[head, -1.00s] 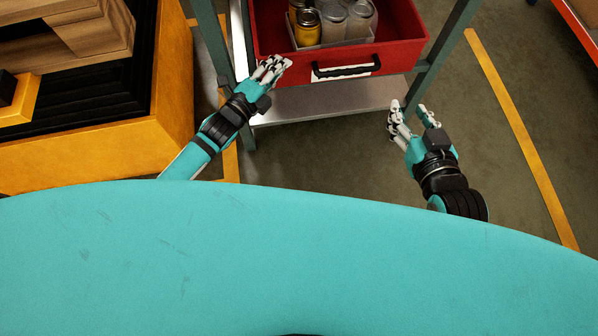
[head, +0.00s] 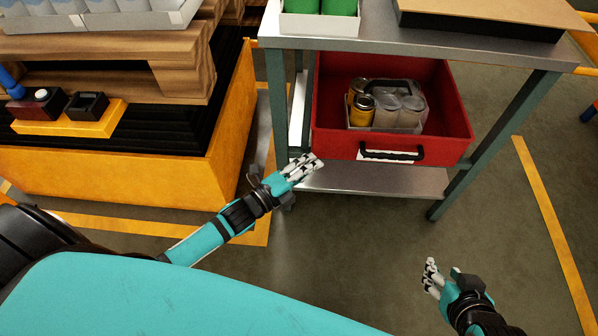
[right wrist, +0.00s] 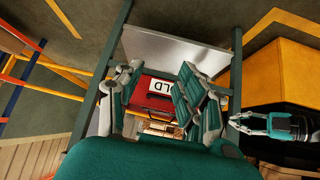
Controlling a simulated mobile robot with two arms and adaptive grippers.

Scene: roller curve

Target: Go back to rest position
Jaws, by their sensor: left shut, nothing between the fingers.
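My left gripper (head: 305,168) is shut and empty, in front of the left front leg of the metal workbench, just left of and below the open red drawer (head: 340,141). It also shows at the right of the right wrist view (right wrist: 236,122). My right gripper (head: 444,278) is at the lower right of the head view, over the floor and apart from the drawer. In the right wrist view its fingers (right wrist: 150,100) are spread apart with nothing held between them; the red drawer front lies beyond them.
The drawer holds a grey caddy with yellow cans (head: 365,104) and clear jars (head: 411,103). The workbench (head: 385,28) carries a white box with green items. An orange platform (head: 110,180) with wooden pallets stands at the left. The floor in front of the bench is free.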

